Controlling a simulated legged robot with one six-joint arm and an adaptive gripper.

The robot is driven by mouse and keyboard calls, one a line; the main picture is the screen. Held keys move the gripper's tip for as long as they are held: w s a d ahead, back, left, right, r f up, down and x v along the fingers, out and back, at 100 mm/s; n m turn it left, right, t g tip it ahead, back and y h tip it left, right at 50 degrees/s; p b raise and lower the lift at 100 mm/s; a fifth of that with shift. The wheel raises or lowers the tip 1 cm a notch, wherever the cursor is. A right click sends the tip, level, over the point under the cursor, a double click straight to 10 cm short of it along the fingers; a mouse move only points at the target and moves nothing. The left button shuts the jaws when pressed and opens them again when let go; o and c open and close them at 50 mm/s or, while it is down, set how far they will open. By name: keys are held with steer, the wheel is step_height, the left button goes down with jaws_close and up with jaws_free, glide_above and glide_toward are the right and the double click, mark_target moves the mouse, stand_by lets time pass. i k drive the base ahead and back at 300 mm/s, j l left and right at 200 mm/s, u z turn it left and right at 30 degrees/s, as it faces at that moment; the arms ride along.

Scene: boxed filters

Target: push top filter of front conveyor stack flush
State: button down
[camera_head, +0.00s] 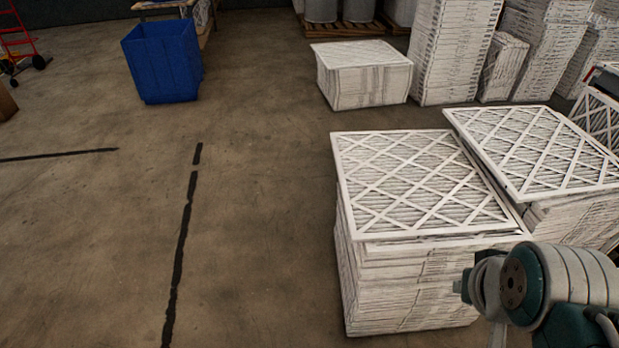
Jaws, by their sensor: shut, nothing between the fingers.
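A near stack of white filters (415,290) stands on the floor right of centre. Its top filter (420,185) has a diamond lattice face. Along its right and near edges, parts of the layer below show, so it does not line up exactly with the stack. A second stack (575,220) stands to the right, and its top filter (535,150) sits askew, jutting out past the layers below. No conveyor can be made out under either stack. My arm reaches in at the lower right, in front of the near stack's right corner. My gripper's fingers do not show.
A blue bin (163,62) stands at the upper left. A lower filter stack (362,75) and tall filter stacks (455,50) stand behind. Part of a red hand truck (18,40) shows at the far left. The floor left of the near stack is clear, with dark line markings.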

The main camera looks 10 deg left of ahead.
mark_target(396, 184)
steer(key=j+z, duration=0.1)
steer(key=j, duration=0.75)
steer(key=k+j+z, duration=0.15)
steer(key=j, duration=0.7)
steer(key=i+j, duration=0.2)
steer(key=j, duration=0.15)
steer(key=i+j+z, duration=0.1)
steer(key=j, duration=0.25)
steer(key=i+j+z, duration=0.1)
steer(key=i+j, duration=0.4)
steer(key=j, duration=0.2)
steer(key=i+j+z, duration=0.1)
steer(key=j, duration=0.3)
steer(key=i+j, duration=0.1)
steer(key=i, duration=0.45)
steer(key=i+z, duration=0.15)
steer(key=i, duration=0.4)
